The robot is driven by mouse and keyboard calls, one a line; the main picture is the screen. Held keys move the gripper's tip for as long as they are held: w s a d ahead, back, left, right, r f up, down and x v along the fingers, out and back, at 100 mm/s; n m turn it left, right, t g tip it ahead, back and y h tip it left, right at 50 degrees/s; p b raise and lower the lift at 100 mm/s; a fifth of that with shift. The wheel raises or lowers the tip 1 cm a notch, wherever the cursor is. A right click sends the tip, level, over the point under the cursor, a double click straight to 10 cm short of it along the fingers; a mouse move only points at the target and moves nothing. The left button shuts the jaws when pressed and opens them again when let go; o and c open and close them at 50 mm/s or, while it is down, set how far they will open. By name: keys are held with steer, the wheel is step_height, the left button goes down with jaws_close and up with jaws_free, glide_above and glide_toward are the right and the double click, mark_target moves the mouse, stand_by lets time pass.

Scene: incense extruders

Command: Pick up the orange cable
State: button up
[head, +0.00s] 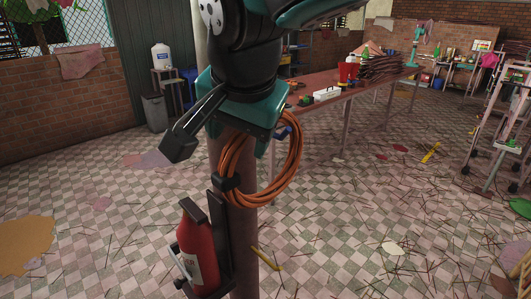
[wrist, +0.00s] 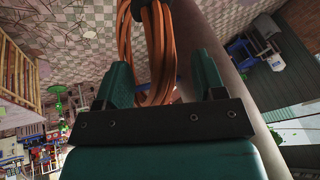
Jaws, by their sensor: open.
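The pole stands close by the right finger there. The part of the cable deepest between the jaws is hidden by the gripper body. I cannot tell whether a finger touches it.
A red fire extinguisher (head: 198,255) is mounted on the pole below the cable. A long table (head: 325,78) with several items stands behind to the right. A metal rack (head: 495,130) is at the far right.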

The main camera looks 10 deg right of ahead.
steer(key=shift+x, duration=1.05)
jaws_close()
steer(key=shift+r, duration=0.15)
